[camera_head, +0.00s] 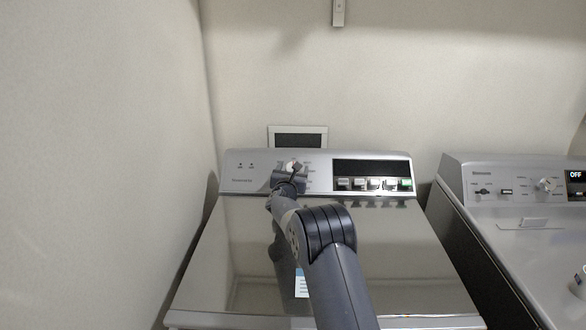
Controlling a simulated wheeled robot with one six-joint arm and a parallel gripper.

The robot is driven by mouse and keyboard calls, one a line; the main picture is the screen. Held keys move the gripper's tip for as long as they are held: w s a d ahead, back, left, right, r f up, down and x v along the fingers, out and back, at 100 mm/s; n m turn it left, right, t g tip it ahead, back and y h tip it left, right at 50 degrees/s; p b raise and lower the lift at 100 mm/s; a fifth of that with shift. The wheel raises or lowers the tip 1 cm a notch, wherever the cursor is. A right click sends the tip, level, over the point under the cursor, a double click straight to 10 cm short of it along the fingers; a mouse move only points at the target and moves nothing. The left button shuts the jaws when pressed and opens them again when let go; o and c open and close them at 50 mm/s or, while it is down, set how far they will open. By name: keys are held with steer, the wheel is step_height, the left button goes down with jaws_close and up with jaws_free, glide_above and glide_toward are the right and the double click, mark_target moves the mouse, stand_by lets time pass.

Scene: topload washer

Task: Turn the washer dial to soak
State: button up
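The topload washer (235,270) stands in front of me with its glossy lid down. Its control panel (235,185) runs along the back edge. The white dial (291,166) is on the panel's left half, mostly hidden behind my gripper (292,170). My gripper is at the dial, reaching up from the front. I cannot tell whether its fingers touch the dial or are closed on it. The dial's printed labels, soak among them, are too small or covered to read.
A dark display (371,167) and a row of buttons (374,184) are right of the dial. A second machine (520,215) with its own knob and an "OFF" display stands at the right. A wall (110,150) is close on the left. A framed wall plate (298,134) is behind the panel.

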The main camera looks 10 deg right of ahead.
stand_by(0.3)
steer(key=c, duration=1)
steer(key=shift+o, duration=0.2)
steer(key=shift+m+h, duration=0.3)
steer(key=m+g+h+p, duration=0.2)
steer(key=m+h, duration=0.1)
steer(key=m, duration=0.1)
steer(key=shift+w+r, duration=0.1)
steer(key=shift+m+g+h+p, duration=1.15)
steer(key=shift+m+g, duration=0.65)
steer(key=shift+m, duration=0.6)
steer(key=shift+m+g, duration=0.4)
steer(key=shift+m, duration=0.2)
steer(key=o, duration=1)
steer(key=shift+h, duration=0.25)
steer(key=shift+c, duration=0.2)
